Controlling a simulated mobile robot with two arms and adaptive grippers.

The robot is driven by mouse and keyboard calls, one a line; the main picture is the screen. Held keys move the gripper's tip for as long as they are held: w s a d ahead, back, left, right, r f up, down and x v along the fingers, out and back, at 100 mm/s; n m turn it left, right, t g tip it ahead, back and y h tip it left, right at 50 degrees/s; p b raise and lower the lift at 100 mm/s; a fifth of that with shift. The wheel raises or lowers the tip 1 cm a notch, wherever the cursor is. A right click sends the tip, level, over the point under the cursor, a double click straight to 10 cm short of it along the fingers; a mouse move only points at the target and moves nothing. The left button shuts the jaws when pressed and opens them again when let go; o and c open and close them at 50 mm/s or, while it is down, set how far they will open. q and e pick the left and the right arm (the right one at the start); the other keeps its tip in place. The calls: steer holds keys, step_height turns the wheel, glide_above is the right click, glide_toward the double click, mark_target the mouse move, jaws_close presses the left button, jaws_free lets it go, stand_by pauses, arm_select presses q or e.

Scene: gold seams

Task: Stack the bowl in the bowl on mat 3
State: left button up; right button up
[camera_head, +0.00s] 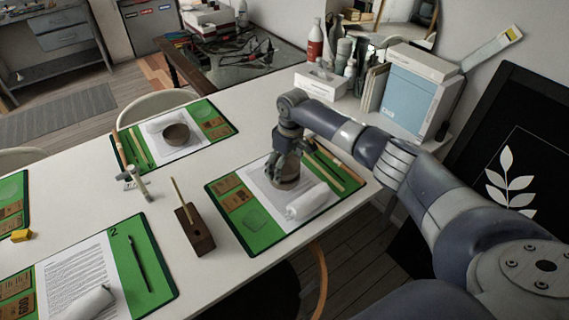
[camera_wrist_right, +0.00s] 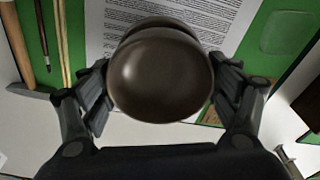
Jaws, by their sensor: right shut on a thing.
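My right gripper (camera_head: 285,168) is over the green mat (camera_head: 237,212) at the right of the table. Its fingers are shut on a dark brown bowl (camera_head: 287,182). In the right wrist view the held bowl (camera_wrist_right: 160,78) fills the space between the fingers (camera_wrist_right: 160,95). A second dark rounded shape shows just beyond its rim; I cannot tell whether it is another bowl or a shadow. Another brown bowl (camera_head: 177,136) stands on the far green mat (camera_head: 205,142). I can read a 2 on the front mat (camera_head: 160,285); the other mats' numbers are not readable. My left gripper is out of view.
A dark wooden block (camera_head: 194,230) with an upright stick stands left of the right mat. A white roll (camera_head: 307,203) lies on that mat. A small upright holder (camera_head: 136,183) stands between the mats. Bottles and a blue box (camera_head: 413,98) stand at the back right.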

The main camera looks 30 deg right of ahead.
steer(key=shift+f, duration=0.1)
steer(key=o, duration=1.1)
step_height(320, 180, up, 12)
steer(key=s, duration=0.1)
steer(key=shift+s+d, duration=0.15)
steer(key=shift+d, duration=0.15)
steer(key=shift+f, duration=0.1)
